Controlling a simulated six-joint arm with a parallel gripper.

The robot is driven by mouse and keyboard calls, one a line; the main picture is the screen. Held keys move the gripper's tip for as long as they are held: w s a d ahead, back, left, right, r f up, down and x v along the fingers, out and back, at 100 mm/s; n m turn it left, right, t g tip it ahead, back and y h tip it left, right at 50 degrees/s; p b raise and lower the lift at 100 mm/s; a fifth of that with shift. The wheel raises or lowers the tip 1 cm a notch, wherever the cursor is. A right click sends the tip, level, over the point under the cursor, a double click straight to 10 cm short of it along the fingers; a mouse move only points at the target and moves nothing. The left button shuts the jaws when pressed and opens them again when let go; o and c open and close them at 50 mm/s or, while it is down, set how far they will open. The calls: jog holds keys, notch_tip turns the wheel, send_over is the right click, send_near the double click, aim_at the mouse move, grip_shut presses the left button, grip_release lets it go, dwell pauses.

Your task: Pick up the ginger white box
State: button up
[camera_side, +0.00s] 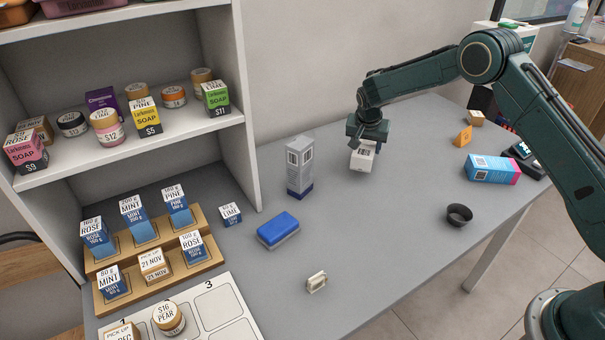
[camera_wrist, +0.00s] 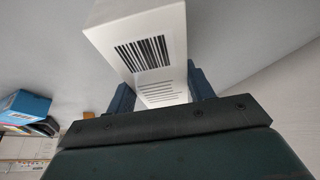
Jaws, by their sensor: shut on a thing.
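A small white box (camera_side: 361,158) with a dark printed label is at my gripper (camera_side: 366,141), at the back of the grey counter in the side view. In the wrist view the white box (camera_wrist: 168,50) fills the upper middle and shows a barcode and printed lines. My gripper (camera_wrist: 162,95) is shut on it, with a dark blue finger on each side. I cannot read the name "ginger" on it. Whether its bottom touches the counter is hard to tell.
A tall grey box (camera_side: 299,167) stands left of my gripper. A blue sponge-like block (camera_side: 278,230), a dark ring (camera_side: 459,215), a blue and pink box (camera_side: 492,169) and an orange piece (camera_side: 463,137) lie about. The shelf unit (camera_side: 253,160) bounds the left.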

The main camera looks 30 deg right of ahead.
aim_at(366, 143)
notch_tip(366, 143, up, 16)
jog(key=shift+r, duration=0.2)
